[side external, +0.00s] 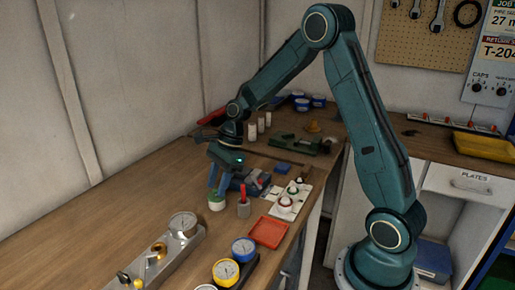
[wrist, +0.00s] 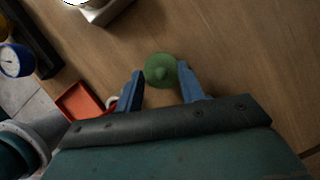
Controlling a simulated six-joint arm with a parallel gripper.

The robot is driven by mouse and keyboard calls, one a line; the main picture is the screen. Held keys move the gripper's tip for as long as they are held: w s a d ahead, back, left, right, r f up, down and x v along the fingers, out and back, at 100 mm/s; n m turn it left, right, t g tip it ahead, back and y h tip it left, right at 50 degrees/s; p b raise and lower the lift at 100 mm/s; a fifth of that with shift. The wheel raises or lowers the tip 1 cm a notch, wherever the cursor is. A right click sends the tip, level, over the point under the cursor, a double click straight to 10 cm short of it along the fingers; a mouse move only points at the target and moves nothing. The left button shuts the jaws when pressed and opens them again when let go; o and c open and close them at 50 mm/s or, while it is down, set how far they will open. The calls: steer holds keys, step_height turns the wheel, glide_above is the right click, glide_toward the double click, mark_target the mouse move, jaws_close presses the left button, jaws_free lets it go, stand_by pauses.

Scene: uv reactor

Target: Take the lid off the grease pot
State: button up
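The grease pot (side external: 217,206) is a small white pot standing upright on the wooden bench in the side view. Its round green lid (wrist: 160,71), with a small central knob, sits on top and hides the pot in the wrist view. My gripper (side external: 216,183) is directly above the pot, pointing down, its two blue fingers spread. The gripper looks open and holds nothing.
A red-handled tool (side external: 244,204) stands close right of the pot, with a red tray (side external: 268,232) nearer the front. Bench left of the pot is clear.

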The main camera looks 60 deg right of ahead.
steer(key=shift+f, duration=0.25)
stand_by(0.3)
jaws_close()
